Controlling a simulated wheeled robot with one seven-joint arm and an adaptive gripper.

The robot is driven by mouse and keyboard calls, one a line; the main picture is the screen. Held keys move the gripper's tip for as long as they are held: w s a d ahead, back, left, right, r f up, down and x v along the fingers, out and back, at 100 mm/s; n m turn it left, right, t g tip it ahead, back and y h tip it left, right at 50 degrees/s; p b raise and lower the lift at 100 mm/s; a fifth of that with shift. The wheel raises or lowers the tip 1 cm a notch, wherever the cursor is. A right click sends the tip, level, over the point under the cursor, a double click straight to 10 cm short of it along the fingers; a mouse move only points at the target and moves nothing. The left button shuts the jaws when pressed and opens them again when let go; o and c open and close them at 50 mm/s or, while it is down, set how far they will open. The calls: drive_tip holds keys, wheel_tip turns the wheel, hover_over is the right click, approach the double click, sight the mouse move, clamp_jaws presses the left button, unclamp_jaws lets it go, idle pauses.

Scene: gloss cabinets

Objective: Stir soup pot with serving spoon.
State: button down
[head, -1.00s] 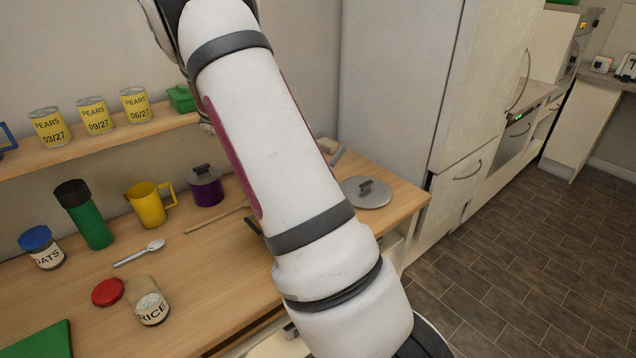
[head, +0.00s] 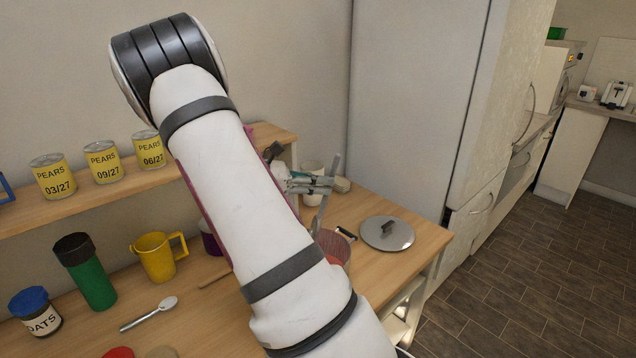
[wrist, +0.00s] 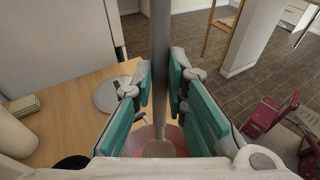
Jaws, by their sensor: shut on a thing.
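My gripper (head: 312,184) is shut on the grey handle of the serving spoon (head: 334,166). The handle stands nearly upright and also shows between the teal finger pads in the wrist view (wrist: 160,60). The spoon's lower part points down at the soup pot (head: 340,246), a reddish pot with a dark handle, partly hidden behind my arm. The pot also shows below the fingers in the wrist view (wrist: 140,138). I cannot tell whether the spoon's tip touches the soup.
A grey lid (head: 387,233) lies flat right of the pot, near the table's right edge. A small spoon (head: 150,313), a yellow jug (head: 156,258) and a green container (head: 88,272) are at left. A white cup (head: 313,178) stands behind my gripper. A tall cabinet (head: 415,100) rises behind the table.

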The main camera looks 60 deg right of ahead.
wheel_tip(320, 180, down, 15)
drive_tip(key=b, duration=0.7)
drive_tip(key=shift+r+b, duration=0.2)
drive_tip(key=shift+b, duration=0.1)
idle(2.3)
